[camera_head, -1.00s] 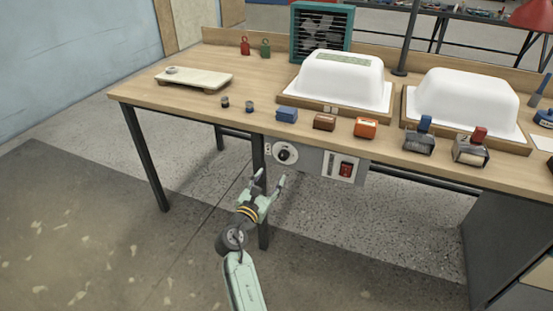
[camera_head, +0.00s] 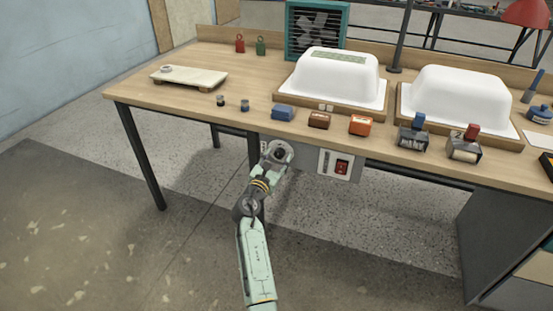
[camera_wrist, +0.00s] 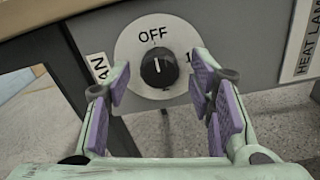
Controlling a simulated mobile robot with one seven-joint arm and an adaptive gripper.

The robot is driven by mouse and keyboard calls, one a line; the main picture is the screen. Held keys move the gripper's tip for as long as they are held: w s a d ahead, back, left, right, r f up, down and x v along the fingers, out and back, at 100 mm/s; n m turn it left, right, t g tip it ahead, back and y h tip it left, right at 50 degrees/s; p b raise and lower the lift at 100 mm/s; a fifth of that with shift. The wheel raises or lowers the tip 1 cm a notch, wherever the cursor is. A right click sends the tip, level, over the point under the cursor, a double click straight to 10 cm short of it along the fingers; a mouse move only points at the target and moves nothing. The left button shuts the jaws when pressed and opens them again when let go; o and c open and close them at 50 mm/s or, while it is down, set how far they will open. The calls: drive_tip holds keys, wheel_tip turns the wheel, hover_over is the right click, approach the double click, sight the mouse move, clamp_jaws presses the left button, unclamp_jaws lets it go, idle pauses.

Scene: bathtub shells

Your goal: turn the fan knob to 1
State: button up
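The fan knob (camera_wrist: 159,68) is a black round knob on a white dial plate (camera_wrist: 128,44) under the bench's front edge. Its white pointer line points up at the word OFF; other dial marks are partly hidden by my fingers, and a partial "FAN" label shows at left. My gripper (camera_wrist: 160,98) is open, its purple-padded fingers on either side of the knob, apart from it in the wrist picture. In the head view my gripper (camera_head: 276,154) is in front of the dial and hides most of it.
A panel with a red switch (camera_head: 342,167) is just right of the dial; a "HEAT LAMP" label (camera_wrist: 306,35) shows there. A bench leg (camera_head: 254,150) stands close by at left. Above, the bench (camera_head: 190,100) holds small boxes and two white tub shells (camera_head: 340,78).

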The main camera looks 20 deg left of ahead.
drive_tip(key=c, duration=1.1)
drive_tip(key=shift+f, duration=0.1)
drive_tip(key=m+b, duration=0.3)
drive_tip(key=m, duration=0.2)
drive_tip(key=shift+f, duration=0.1)
drive_tip(key=m+b, duration=0.3)
drive_tip(key=m, duration=0.1)
drive_tip(key=m+b, duration=0.4)
drive_tip(key=shift+a+m, duration=0.1)
drive_tip(key=shift+m, duration=0.3)
drive_tip(key=shift+m+b, duration=1.4)
drive_tip(key=shift+m, duration=0.5)
drive_tip(key=shift+r, duration=0.2)
